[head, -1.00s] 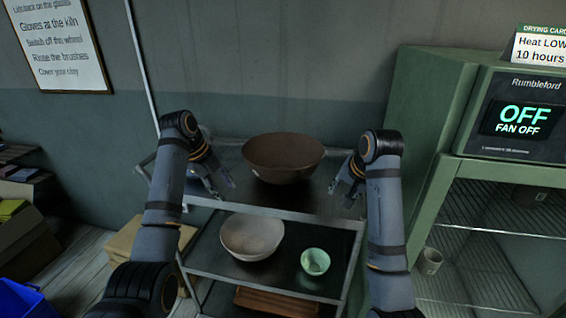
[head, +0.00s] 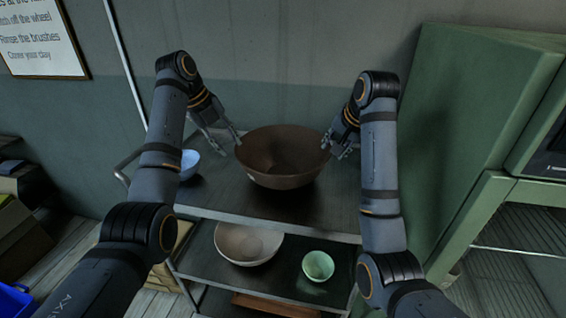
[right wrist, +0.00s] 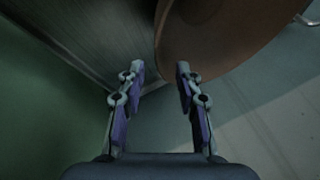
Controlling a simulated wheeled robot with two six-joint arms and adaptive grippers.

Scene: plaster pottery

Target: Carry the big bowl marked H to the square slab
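A big brown bowl (head: 282,165) stands upright on the top shelf of a metal cart; a small pale mark shows low on its front left, too small to read. My left gripper (head: 231,147) is open at the bowl's left rim, its fingertips very close to it; I cannot tell if they touch. My right gripper (head: 334,153) is open at the bowl's right rim. In the right wrist view, its spread fingers (right wrist: 158,72) are empty, with the bowl's brown wall (right wrist: 215,40) just beyond the tips. I see no square slab.
The cart's top shelf (head: 300,208) also holds a small pale blue bowl (head: 189,162), partly behind my left arm. A cream bowl (head: 247,243) and a mint bowl (head: 318,265) sit on the shelf below. A green drying cabinet (head: 470,110) stands close on the right.

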